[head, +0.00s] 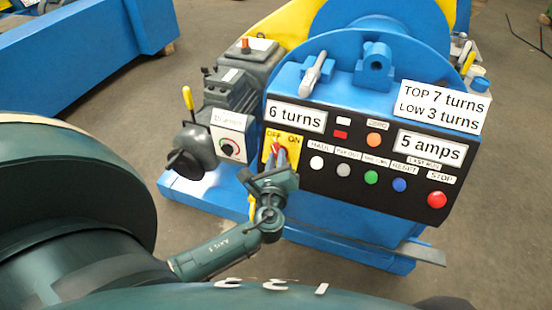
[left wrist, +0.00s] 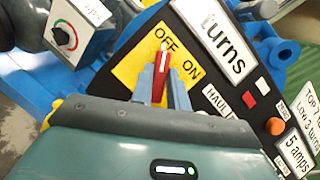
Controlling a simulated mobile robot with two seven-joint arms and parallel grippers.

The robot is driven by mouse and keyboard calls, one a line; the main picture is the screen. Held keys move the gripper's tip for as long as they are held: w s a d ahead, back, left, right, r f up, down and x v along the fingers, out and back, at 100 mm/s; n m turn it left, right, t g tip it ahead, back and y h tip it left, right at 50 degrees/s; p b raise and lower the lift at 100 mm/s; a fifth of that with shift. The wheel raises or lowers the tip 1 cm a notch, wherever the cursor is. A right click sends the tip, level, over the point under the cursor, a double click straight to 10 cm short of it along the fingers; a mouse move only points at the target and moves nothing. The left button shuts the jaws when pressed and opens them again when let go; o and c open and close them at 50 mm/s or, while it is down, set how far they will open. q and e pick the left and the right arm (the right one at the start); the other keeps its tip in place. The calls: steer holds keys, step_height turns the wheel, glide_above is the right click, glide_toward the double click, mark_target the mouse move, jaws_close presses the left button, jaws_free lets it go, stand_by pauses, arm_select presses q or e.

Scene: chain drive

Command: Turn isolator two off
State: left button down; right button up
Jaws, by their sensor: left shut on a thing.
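A yellow switch plate (head: 266,154) marked OFF and ON sits at the left end of the black control panel. Its red isolator handle (left wrist: 161,66) has a white line on it, and the line's tip points toward the word OFF in the left wrist view. No label reading isolator two is legible. My left gripper (head: 279,157) is at the plate. In the left wrist view my left gripper (left wrist: 164,88) has one finger on each side of the red handle and is shut on it. The fingers hide the handle's lower part. My right gripper is not in view.
The black panel (head: 343,181) carries several buttons, including a red stop button (head: 437,200), close to the right of my gripper. A grey box with a dark dial (head: 231,147) stands close on the left. A blue machine frame (head: 330,228) lies below.

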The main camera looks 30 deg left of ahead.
arm_select(q)
steer(key=shift+n+g+y, duration=0.4)
steer(key=shift+n+g, duration=0.2)
steer(key=shift+n, duration=0.6)
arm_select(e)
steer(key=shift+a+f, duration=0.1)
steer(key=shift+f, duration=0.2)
arm_select(q)
steer(key=c, duration=1.4)
jaws_free()
steer(key=shift+o, duration=0.2)
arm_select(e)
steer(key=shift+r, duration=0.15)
arm_select(q)
steer(key=v, duration=0.7)
steer(key=shift+s+p, duration=0.25)
steer(key=shift+p, duration=0.05)
